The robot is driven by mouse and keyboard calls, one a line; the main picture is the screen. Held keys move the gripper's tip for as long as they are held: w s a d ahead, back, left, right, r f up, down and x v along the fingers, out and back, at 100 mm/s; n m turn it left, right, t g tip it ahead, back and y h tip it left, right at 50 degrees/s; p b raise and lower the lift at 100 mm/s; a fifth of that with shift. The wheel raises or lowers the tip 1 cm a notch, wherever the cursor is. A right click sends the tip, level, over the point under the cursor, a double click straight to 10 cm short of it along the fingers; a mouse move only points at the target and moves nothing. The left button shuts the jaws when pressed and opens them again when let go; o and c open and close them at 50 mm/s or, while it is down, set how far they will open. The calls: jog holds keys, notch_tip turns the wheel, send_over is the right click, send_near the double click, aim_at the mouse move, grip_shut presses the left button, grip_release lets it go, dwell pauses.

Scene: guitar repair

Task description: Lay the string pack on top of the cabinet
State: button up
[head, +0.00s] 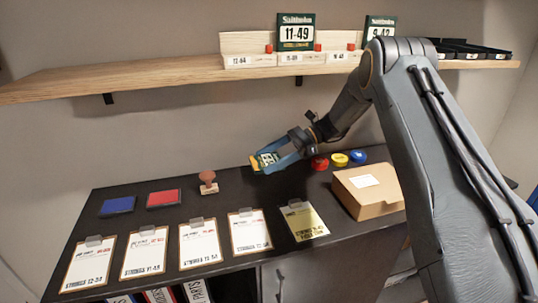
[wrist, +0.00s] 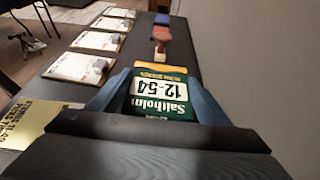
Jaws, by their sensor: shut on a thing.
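The string pack (wrist: 161,92) is a flat green packet with a yellow end and a white label reading 12-54 in the wrist view. My gripper (head: 270,160) is shut on it, with a blue finger along each side. In the head view the string pack (head: 266,161) is held above the rear middle of the cabinet's dark top (head: 280,193). The fingers hide part of the pack there. I cannot tell whether its lower edge touches the top.
Several clipboards (head: 200,243) line the cabinet's front edge. A stamp (head: 208,182), a blue pad (head: 118,205) and a red pad (head: 163,198) lie left of my gripper. A cardboard box (head: 367,190) stands right. A wooden shelf (head: 150,78) with packs hangs above. Bare top surrounds the gripper's front.

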aim_at(270, 181)
jog(key=shift+f+b, duration=1)
jog(key=shift+f, duration=2.5)
jog(key=o, duration=1.1)
jog(key=b+v, duration=0.2)
jog(key=v, duration=0.5)
jog(key=shift+d+r+b, duration=0.1)
jog(key=shift+d+b, duration=0.2)
jog(key=shift+d, duration=0.05)
jog(key=shift+r, duration=0.2)
